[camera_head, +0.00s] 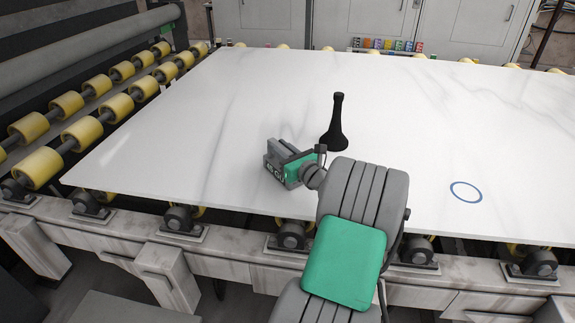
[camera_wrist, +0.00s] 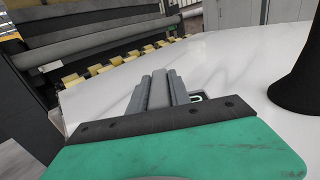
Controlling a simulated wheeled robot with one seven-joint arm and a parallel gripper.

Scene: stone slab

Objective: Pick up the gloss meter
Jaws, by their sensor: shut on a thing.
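My gripper (camera_head: 278,160) is low over the white slab, left of the black flared object. It is shut on the gloss meter, a small grey block mostly hidden by my fingers. In the wrist view my grey fingers (camera_wrist: 160,90) are close together, and a dark patch of the gloss meter (camera_wrist: 196,98) with a pale green mark shows at their right side. Whether the meter touches the slab or is just above it I cannot tell.
The black flared object (camera_head: 336,125) stands upright close behind my gripper, and at the right in the wrist view (camera_wrist: 300,85). A blue ring (camera_head: 466,192) marks the white slab (camera_head: 200,130) at right. Yellow rollers (camera_head: 85,133) line the left. The slab is otherwise largely clear.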

